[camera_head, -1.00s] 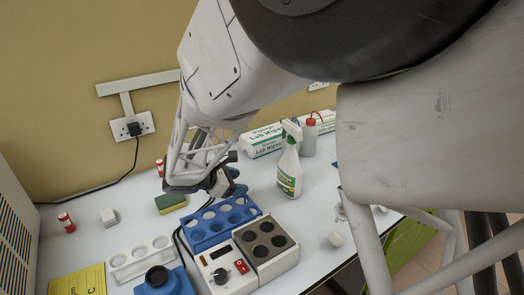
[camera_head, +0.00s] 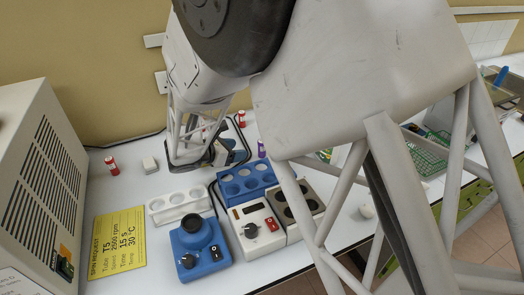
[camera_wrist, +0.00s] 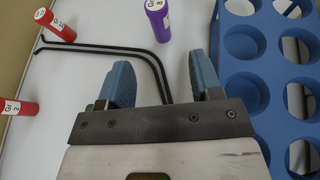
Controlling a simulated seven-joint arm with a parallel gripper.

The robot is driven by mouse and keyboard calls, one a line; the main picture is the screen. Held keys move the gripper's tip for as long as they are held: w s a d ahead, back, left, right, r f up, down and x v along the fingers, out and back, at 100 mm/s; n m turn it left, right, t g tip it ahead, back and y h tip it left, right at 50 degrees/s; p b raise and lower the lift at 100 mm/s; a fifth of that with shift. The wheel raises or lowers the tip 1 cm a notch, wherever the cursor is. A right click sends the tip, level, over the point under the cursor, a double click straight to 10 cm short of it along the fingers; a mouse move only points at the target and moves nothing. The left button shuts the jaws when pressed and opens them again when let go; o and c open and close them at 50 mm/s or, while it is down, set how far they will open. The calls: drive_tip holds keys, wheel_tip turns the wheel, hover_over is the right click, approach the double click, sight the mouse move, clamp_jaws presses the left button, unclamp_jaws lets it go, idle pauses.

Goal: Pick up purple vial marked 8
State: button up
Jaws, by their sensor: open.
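The purple vial (camera_wrist: 158,20) stands near the top middle of the wrist view, with a white label that reads 8. In the head view the purple vial (camera_head: 261,149) is small, behind the blue rack and just right of my gripper (camera_head: 222,156). In the wrist view my gripper (camera_wrist: 161,78) is open, with its two blue fingers apart and nothing between them. The vial is beyond the fingertips, roughly in line with the gap and not touched.
Red vials (camera_wrist: 58,27) (camera_wrist: 15,108) stand to the left. A blue rack (camera_wrist: 232,72) with round holes is close on the right. A black cable (camera_wrist: 100,50) runs between. A white rack (camera_head: 178,207) and a blue device (camera_head: 200,248) sit in front.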

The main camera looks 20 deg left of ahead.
sight(259, 148)
drive_tip(key=shift+x, duration=3.35)
drive_tip(key=shift+x, duration=2.6)
drive_tip(key=shift+s+f, duration=0.1)
drive_tip(key=shift+f, duration=0.05)
drive_tip(key=c, duration=0.9)
